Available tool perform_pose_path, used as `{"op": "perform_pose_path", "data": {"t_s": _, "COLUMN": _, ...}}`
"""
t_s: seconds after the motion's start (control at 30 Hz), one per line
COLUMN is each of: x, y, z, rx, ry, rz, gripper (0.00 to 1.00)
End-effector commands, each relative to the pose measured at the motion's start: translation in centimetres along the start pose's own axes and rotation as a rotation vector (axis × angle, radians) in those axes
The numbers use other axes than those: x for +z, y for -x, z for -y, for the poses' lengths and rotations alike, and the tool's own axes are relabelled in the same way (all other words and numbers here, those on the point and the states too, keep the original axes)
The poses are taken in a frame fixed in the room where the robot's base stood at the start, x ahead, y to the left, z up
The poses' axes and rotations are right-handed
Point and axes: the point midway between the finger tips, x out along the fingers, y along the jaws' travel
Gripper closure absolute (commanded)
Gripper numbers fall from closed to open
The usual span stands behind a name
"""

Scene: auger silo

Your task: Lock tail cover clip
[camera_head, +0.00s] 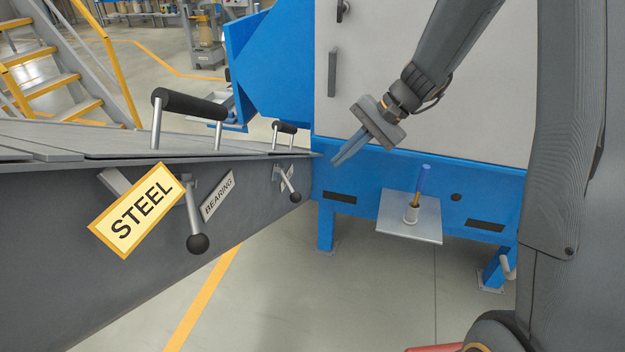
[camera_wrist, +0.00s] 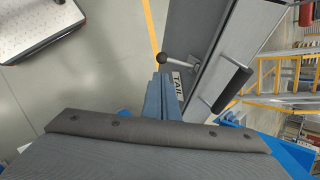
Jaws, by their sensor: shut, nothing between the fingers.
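The tail cover clip (camera_head: 289,184) is a short metal lever with a black ball end on the side of the grey trough, at its far end. In the wrist view the clip (camera_wrist: 178,60) points left, beside a white plate reading TAIL (camera_wrist: 178,84). The tail cover handle (camera_head: 284,127), a black bar on metal posts, stands above it; it also shows in the wrist view (camera_wrist: 233,88). My gripper (camera_head: 338,162) is shut and empty, right of the clip in the head view. In the wrist view its fingertips (camera_wrist: 162,78) appear just below the ball, apparently not gripping it.
A nearer clip (camera_head: 196,225) with a yellow STEEL tag (camera_head: 137,210) hangs by the BEARING plate (camera_head: 217,195). Yellow stairs (camera_head: 75,75) stand left.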

Motion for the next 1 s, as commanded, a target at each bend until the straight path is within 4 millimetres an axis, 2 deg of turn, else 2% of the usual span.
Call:
{"op": "perform_pose_path", "data": {"t_s": 0.17, "x": -0.2, "y": -1.4, "z": 0.3, "rx": -0.015, "ry": -0.011, "rz": 0.006, "gripper": 1.0}}
{"op": "perform_pose_path", "data": {"t_s": 0.7, "x": -0.1, "y": -11.0, "z": 0.4, "rx": -0.011, "ry": -0.01, "rz": 0.004, "gripper": 1.0}}
{"op": "perform_pose_path", "data": {"t_s": 1.0, "x": -0.2, "y": -13.6, "z": 0.4, "rx": -0.012, "ry": -0.009, "rz": 0.002, "gripper": 1.0}}
